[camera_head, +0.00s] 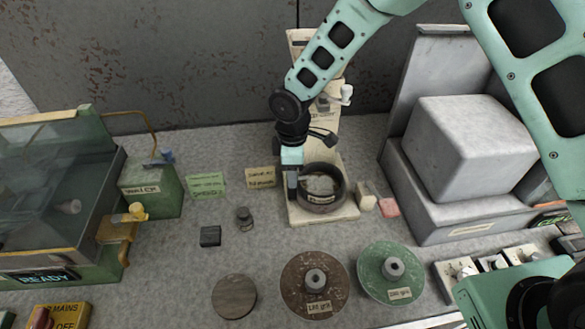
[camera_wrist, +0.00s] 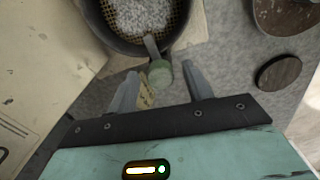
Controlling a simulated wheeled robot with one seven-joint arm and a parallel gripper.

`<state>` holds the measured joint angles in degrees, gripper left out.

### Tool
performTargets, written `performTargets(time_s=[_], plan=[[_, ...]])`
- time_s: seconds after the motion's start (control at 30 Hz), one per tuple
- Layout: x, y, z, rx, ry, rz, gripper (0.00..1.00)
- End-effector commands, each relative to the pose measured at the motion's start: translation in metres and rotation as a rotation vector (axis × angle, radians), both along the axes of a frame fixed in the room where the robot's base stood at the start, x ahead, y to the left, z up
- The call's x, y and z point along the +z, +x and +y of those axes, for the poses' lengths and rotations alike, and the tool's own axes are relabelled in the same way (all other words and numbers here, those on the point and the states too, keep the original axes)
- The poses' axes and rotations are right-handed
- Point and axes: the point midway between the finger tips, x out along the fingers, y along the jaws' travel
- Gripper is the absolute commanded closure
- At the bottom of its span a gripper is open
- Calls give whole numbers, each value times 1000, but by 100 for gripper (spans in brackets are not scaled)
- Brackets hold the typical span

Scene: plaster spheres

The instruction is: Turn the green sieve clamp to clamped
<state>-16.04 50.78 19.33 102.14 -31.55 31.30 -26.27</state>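The sieve clamp is a green-ended lever (camera_wrist: 160,74) at the rim of the dark round sieve (camera_wrist: 110,38) in the wrist view. Its grey arm reaches to the sieve rim. My gripper (camera_wrist: 161,76) is open, with one finger on each side of the green end and a visible gap to both. In the head view my gripper (camera_head: 291,186) points down at the left side of the sieve (camera_head: 341,195), which stands on a cream base (camera_head: 325,217). The clamp is hidden there behind my gripper. Pale grains lie on the sieve mesh.
A dark brown disc (camera_head: 297,290), a green disc (camera_head: 372,282) and a plain round disc (camera_head: 234,297) lie in front. A grey block machine (camera_head: 465,150) stands right, a green glass-lidded machine (camera_head: 60,190) left. A small dark weight (camera_head: 245,218) stands near the sieve.

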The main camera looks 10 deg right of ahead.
Motion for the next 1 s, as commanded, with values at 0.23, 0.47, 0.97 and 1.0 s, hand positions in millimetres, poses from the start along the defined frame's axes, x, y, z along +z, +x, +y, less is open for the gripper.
performTargets(time_s=[0.23,0.47,0.97,1.0], plan=[[11,1,0,-2,2,-3,50],[56,0,0,-2,3,-6,50],[159,-4,1,-1,2,-3,50],[164,-4,1,-1,1,-2,50]])
